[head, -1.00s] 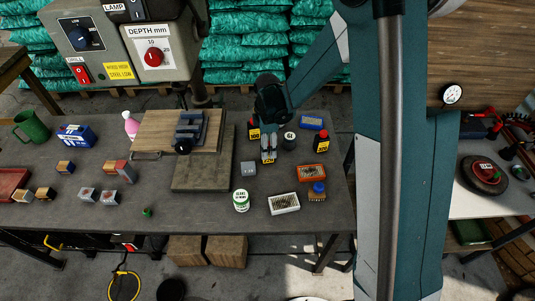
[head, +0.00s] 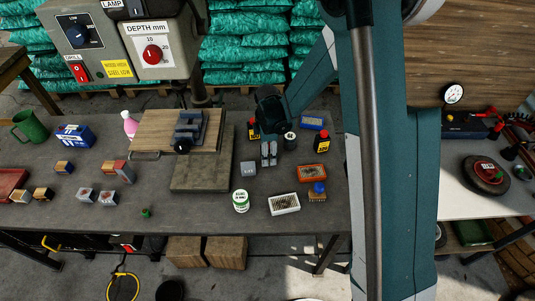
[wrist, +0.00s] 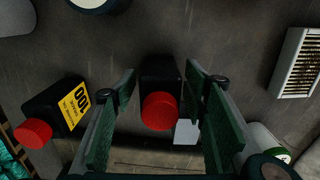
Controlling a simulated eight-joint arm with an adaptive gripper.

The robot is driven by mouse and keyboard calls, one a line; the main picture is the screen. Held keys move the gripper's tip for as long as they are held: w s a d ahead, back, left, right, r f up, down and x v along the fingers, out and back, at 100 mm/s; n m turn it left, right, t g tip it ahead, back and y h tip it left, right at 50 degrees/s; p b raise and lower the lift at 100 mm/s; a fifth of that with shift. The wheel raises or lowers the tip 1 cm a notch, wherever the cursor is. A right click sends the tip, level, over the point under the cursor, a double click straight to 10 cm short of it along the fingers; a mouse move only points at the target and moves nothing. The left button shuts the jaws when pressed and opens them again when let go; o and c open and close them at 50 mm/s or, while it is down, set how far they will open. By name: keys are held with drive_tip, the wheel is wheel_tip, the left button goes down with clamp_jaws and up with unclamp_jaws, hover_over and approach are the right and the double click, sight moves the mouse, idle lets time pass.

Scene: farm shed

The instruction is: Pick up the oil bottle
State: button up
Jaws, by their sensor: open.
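A black bottle with a red cap (wrist: 160,111) stands between the two green fingers of my gripper (wrist: 160,80) in the wrist view. The fingers are open, one on each side of it, with gaps showing. In the head view my gripper (head: 269,154) points down at the workbench and hides this bottle. Two similar black bottles with red caps and yellow labels stand near it: one behind left (head: 253,130), one to the right (head: 322,142). I cannot tell which is the oil bottle.
A dark round container (head: 290,140) stands close behind. The drill press base (head: 202,178) is to the left.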

drive_tip(key=c, duration=1.1)
drive_tip(key=shift+r+p, duration=0.95)
drive_tip(key=shift+r, duration=4.05)
